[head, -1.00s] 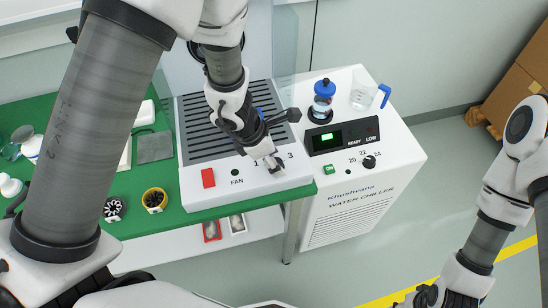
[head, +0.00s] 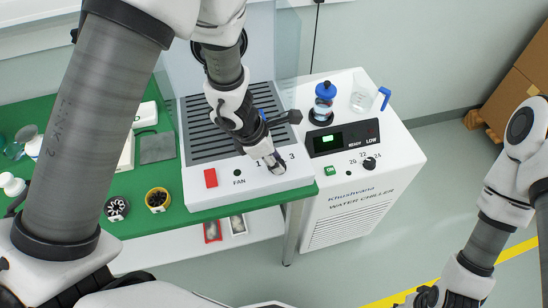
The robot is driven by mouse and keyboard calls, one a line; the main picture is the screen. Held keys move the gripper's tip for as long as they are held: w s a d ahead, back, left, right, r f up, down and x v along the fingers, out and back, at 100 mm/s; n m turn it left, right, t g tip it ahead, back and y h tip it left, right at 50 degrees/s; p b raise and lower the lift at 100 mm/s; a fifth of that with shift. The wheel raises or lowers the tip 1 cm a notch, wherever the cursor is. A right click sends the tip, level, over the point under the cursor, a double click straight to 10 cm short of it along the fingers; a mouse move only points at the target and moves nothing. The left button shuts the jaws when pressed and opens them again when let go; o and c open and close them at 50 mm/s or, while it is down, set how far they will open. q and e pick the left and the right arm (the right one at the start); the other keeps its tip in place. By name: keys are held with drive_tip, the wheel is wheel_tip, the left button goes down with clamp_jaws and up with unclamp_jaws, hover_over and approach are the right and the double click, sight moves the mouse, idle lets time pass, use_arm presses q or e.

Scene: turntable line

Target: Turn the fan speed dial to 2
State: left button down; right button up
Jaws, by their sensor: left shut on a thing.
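The fan unit (head: 203,190) is a white box with a slatted dark grille, standing on the green bench. Its front strip carries a red switch (head: 211,178), a small dark round spot above the word FAN, and printed numbers, of which 1 and 3 show. My left gripper (head: 276,168) is at these numbers, pointing down, shut on the fan speed dial. The gripper hides the dial and the 2, so I cannot read the dial's setting. My right arm (head: 500,215) is at the right edge; its gripper is not clearly visible.
The water chiller (head: 350,225) stands right of the bench, with a display, a knob (head: 369,163), a blue-capped bottle (head: 324,103) and a beaker (head: 362,97) on top. Boxes stand at far right.

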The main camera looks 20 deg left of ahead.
use_arm(q)
drive_tip(key=m+g+p, duration=0.1)
drive_tip(key=m, duration=0.1)
drive_tip(key=shift+m, duration=0.3)
drive_tip(key=m+p, duration=0.1)
drive_tip(key=m+g+p, duration=0.1)
drive_tip(key=m+p, duration=0.1)
drive_tip(key=shift+w+m+g+h, duration=0.1)
drive_tip(key=shift+m+g+h, duration=0.2)
drive_tip(key=shift+w+m+g+p, duration=0.1)
drive_tip(key=shift+m+g+p, duration=0.5)
drive_tip(key=shift+m, duration=0.6)
drive_tip(key=shift+f+m+g+p, duration=0.15)
drive_tip(key=shift+m+g+p, duration=0.25)
drive_tip(key=shift+m, duration=0.8)
drive_tip(key=c, duration=0.8)
unclamp_jaws()
drive_tip(key=shift+w, duration=0.1)
drive_tip(key=shift+d, duration=0.1)
